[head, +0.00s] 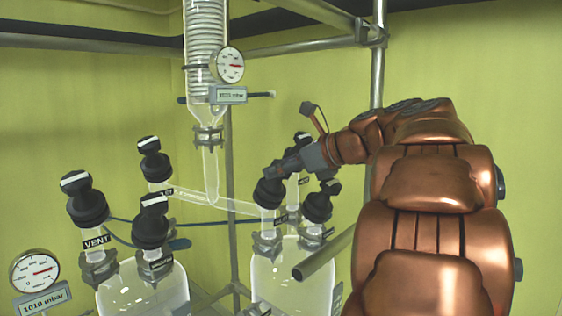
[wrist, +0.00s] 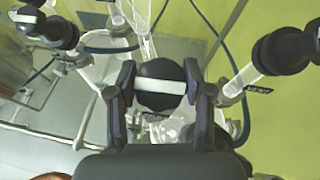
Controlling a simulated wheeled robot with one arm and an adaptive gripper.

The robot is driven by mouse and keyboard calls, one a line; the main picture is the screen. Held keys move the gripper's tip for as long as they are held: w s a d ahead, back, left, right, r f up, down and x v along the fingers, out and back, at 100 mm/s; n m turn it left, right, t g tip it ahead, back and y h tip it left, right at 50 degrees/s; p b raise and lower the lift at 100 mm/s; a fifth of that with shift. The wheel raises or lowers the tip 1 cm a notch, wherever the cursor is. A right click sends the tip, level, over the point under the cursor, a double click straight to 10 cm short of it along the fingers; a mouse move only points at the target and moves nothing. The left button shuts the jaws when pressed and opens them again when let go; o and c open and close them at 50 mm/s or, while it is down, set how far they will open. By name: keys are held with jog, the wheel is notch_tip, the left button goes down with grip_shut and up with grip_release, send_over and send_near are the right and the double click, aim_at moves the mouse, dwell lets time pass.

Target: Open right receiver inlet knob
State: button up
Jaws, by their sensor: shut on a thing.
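The black knob with a white stripe (wrist: 160,97) sits between the two fingers of my gripper (wrist: 159,80) in the wrist view, one finger on each side. Its stripe runs straight across from finger to finger. In the head view the same knob (head: 268,194) tops the left neck of the right glass receiver (head: 292,285), at the end of the slanted glass tube. My gripper (head: 272,174) comes down on it from the upper right and is shut on it. The fingers partly cover the knob's top; the label below it is too small to read surely.
Another black knob (head: 318,203) stands close to the right, and one more is partly hidden behind my gripper. The left receiver (head: 142,292) carries several black knobs. A glass condenser (head: 205,50) with a gauge (head: 229,65) hangs above. A metal post (head: 377,60) stands behind my arm.

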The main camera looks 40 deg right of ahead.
jog(key=shift+a+r+n+y+p, duration=0.1)
jog(key=shift+r+n+y+p, duration=0.2)
jog(key=shift+p, duration=0.5)
jog(key=shift+f+n+y+p, duration=0.1)
jog(key=shift+n+p, duration=0.3)
jog(key=shift+p, duration=0.35)
jog(key=shift+f+n+g+y+p, duration=0.15)
jog(key=shift+n+g+y+p, duration=0.4)
jog(key=shift+n+p, duration=0.35)
jog(key=shift+n, duration=0.3)
jog(key=shift+f+n+g+y, duration=0.1)
jog(key=shift+n+g+y, duration=0.5)
jog(key=shift+n, duration=0.4)
jog(key=shift+n+g+y, duration=0.55)
jog(key=shift+n+g, duration=0.6)
jog(key=shift+n, duration=0.85)
jog(key=shift+n, duration=0.3)
jog(key=o, duration=1.2)
jog(key=shift+c, duration=0.2)
